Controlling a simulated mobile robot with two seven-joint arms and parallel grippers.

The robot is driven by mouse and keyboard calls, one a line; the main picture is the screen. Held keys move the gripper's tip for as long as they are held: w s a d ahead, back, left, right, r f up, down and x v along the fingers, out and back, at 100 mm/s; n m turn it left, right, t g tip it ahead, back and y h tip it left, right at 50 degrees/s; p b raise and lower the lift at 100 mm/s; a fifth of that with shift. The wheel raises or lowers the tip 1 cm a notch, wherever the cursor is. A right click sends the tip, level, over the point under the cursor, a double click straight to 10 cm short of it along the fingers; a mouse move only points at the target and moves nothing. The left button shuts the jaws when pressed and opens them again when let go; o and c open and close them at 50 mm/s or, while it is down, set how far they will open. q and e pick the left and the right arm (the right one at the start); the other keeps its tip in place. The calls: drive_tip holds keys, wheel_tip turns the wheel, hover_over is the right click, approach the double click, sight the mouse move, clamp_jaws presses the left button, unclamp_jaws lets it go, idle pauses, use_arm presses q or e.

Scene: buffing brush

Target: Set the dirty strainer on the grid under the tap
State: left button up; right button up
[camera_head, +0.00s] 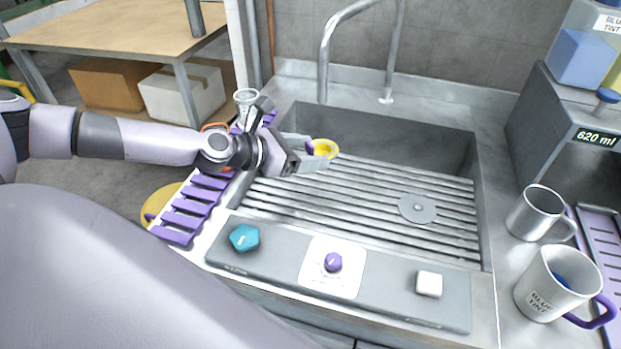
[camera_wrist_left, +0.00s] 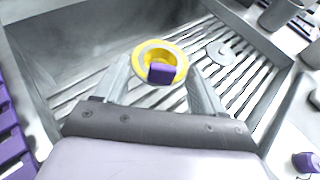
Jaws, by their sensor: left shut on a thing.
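The strainer, a small yellow ring with a purple handle, shows at my left gripper's tips (camera_head: 312,155) in the head view, where its yellow rim (camera_head: 326,147) sticks out beyond the fingers. It also shows between the fingers in the left wrist view (camera_wrist_left: 178,54). My left gripper is shut on it and holds it over the left back part of the sink. The slatted metal grid (camera_head: 350,205) lies in the sink below. The tap (camera_head: 325,70) arches over the back of the sink, its spout end behind the gripper. Dirt on the strainer is too small to tell.
A grey disc (camera_head: 417,208) lies on the grid's right side. A front panel carries a teal knob (camera_head: 244,238), a purple knob (camera_head: 333,262) and a white block (camera_head: 429,284). Mugs (camera_head: 538,212) stand at right. A purple rack (camera_head: 190,208) is at left. Most of the grid is clear.

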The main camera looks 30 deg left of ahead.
use_arm(q)
hover_over(308, 189)
drive_tip(key=shift+f, duration=2.55)
drive_tip(key=shift+d+f, duration=0.15)
drive_tip(key=shift+f, duration=0.6)
drive_tip(key=shift+a+f, duration=0.2)
drive_tip(key=shift+f, duration=0.4)
drive_tip(key=shift+f, duration=0.2)
drive_tip(key=o, duration=1.1)
drive_tip(key=shift+c, duration=0.2)
drive_tip(key=shift+r, duration=0.1)
